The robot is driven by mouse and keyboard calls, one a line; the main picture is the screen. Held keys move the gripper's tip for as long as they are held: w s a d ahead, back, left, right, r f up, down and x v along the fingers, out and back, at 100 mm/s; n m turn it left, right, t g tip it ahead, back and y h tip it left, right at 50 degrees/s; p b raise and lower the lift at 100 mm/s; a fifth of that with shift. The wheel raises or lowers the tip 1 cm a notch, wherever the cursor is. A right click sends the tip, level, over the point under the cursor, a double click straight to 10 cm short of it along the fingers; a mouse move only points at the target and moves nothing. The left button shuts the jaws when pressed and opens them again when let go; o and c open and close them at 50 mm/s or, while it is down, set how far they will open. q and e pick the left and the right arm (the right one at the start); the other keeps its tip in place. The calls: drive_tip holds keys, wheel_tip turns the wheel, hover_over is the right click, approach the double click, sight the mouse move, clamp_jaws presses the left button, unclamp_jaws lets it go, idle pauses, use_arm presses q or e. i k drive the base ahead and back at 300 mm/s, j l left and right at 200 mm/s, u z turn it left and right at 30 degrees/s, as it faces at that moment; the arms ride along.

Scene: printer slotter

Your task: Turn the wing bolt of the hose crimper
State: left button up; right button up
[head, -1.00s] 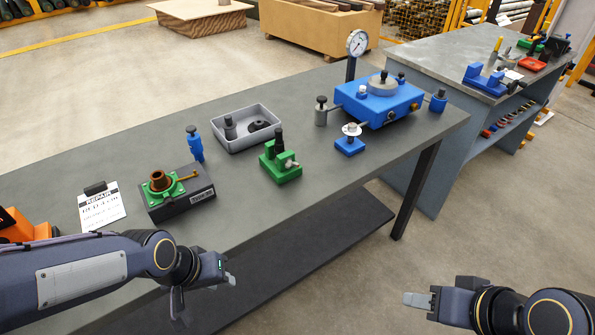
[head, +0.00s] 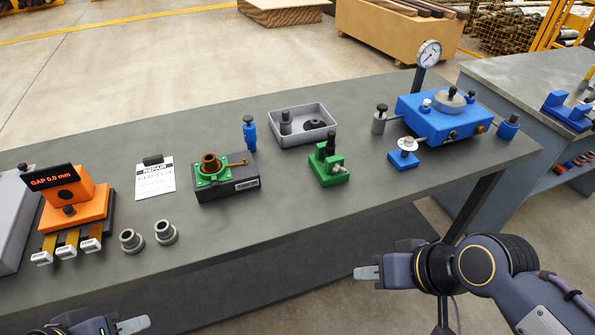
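No part is clearly marked as the hose crimper, and I cannot make out a wing bolt for certain. A black block with a green flange, a brown upright sleeve and a brass lever (head: 213,172) sits mid-table. A green fixture with a black knob (head: 328,165) stands right of it. My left gripper (head: 133,325) shows only partly at the bottom left edge, over the table's front. My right gripper (head: 368,272) is in front of the table, apart from everything. The finger gap of neither is clear.
Two grey bushings (head: 148,240) stand by the orange unit. A repair sheet (head: 155,180), blue plunger (head: 249,133), grey tray (head: 325,138) and blue gauge fixture (head: 430,120) are along the table (head: 270,225). The table's front strip is clear right of the bushings.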

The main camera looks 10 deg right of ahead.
sight(337, 167)
drive_tip(key=l+u, duration=0.4)
drive_tip(key=l, duration=0.15)
drive_tip(key=l+u, duration=0.45)
drive_tip(key=k+l+u, duration=0.2)
drive_tip(key=l+u, duration=0.2)
drive_tip(key=k+l, duration=0.15)
drive_tip(key=l, duration=0.25)
drive_tip(key=k+l, duration=0.15)
drive_tip(key=l, duration=0.25)
drive_tip(key=k+l+u, duration=0.1)
drive_tip(key=l, duration=0.25)
drive_tip(key=k+l, duration=0.2)
drive_tip(key=l, duration=0.2)
drive_tip(key=k+l, duration=0.15)
drive_tip(key=l, duration=0.25)
drive_tip(key=u, duration=0.05)
